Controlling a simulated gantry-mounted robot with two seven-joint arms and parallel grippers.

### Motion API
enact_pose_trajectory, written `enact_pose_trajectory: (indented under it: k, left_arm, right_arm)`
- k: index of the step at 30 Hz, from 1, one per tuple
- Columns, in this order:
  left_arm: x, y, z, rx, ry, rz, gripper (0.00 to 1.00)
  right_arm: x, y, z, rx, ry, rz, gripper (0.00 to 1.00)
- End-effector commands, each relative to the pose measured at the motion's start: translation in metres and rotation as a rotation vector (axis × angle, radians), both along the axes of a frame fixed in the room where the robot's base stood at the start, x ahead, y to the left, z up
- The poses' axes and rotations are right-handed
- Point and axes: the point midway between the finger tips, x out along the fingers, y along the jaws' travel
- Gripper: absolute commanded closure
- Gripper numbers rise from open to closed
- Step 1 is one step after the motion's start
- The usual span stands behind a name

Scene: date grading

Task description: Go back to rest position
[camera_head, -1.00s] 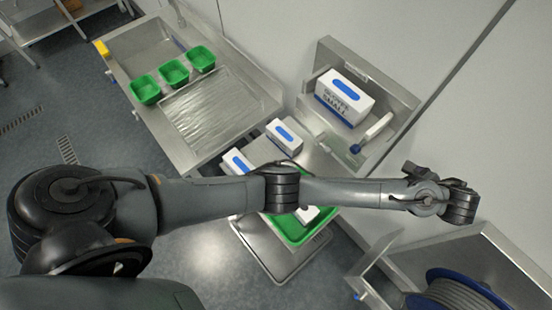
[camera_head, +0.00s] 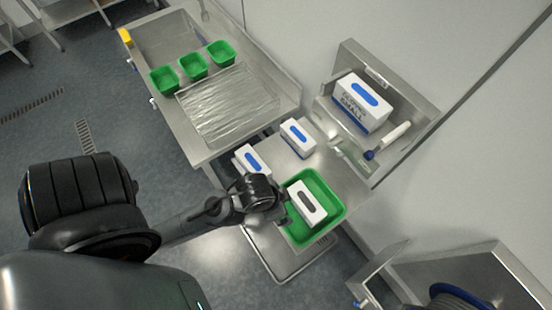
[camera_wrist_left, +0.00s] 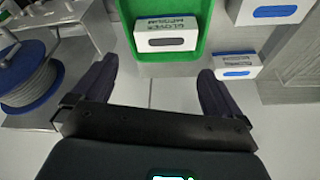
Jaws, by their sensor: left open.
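My left arm comes in from the left in the head view. Its gripper end (camera_head: 278,212) is beside the left edge of a green bin (camera_head: 336,212), over the steel table; the fingers are hard to make out there. In the left wrist view my left gripper (camera_wrist_left: 155,85) is open, with both fingers spread and nothing between them. A white glove box (camera_head: 306,203) lies in the green bin. It also shows in the left wrist view (camera_wrist_left: 166,35), labelled as medium gloves, ahead of the fingers and apart from them. My right gripper is not in view.
Two white boxes with blue openings (camera_head: 298,137) (camera_head: 252,160) stand behind the bin. A shelf holds a larger glove box (camera_head: 361,102) and a white-handled tool (camera_head: 388,140). Small green tubs (camera_head: 193,66) stand at the sink. A blue cable reel (camera_wrist_left: 30,80) is nearby. Floor at left is clear.

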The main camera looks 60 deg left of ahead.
Motion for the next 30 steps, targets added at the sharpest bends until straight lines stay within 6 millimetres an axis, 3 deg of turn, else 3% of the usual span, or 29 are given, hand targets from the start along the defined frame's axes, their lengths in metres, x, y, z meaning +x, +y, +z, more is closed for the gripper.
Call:
enact_pose_trajectory:
  k: [6,14,21,30]
  left_arm:
    - [-0.018,0.016,0.001,0.004,0.009,0.063,0.0]
    - [-0.018,0.016,0.001,0.004,0.009,0.065,0.0]
    - [-0.018,0.016,0.022,0.004,0.009,0.063,0.0]
    - [-0.018,0.016,0.018,0.004,0.009,0.063,0.0]
  right_arm:
    - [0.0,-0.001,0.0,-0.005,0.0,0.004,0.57]
    - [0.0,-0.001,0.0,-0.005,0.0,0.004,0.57]
    - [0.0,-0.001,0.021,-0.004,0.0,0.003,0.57]
    - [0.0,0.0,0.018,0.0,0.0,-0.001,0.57]
